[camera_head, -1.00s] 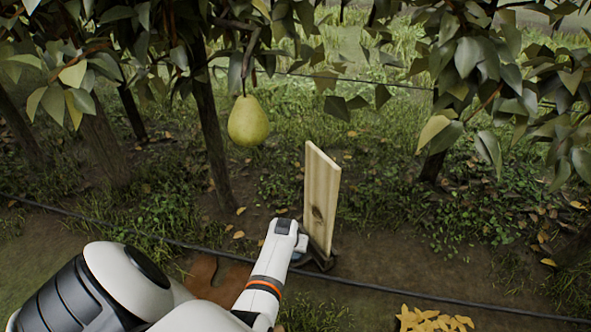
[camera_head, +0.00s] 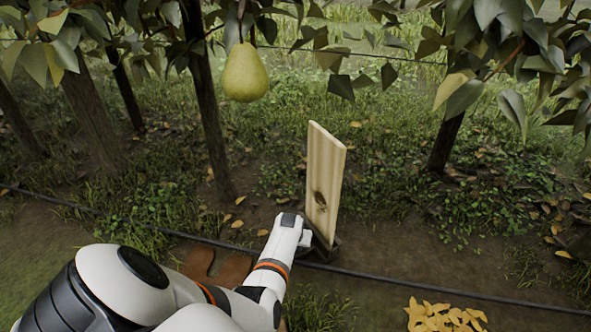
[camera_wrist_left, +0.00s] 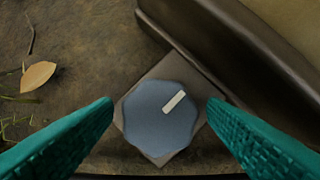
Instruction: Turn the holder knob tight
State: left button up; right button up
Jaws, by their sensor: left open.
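The holder knob (camera_wrist_left: 158,118) is a blue-grey, many-sided disc with a short pale mark, seen from above in the left wrist view. It sits on a grey square plate (camera_wrist_left: 150,158) beside the dark holder (camera_wrist_left: 222,52). My left gripper (camera_wrist_left: 160,110) is open, with one teal ridged finger on each side of the knob. Small gaps seem to show between the fingers and the knob; contact cannot be told. In the head view a wooden board (camera_head: 324,180) stands upright in the dark holder, and my left arm reaches its base. The knob is hidden there.
A pear (camera_head: 245,72) hangs from a branch behind the board. A black hose (camera_head: 400,278) runs along the ground past the holder. Tree trunks stand behind.

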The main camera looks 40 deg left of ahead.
pick_arm(q)
jog(key=shift+c, duration=0.6)
jog(key=c, duration=0.9)
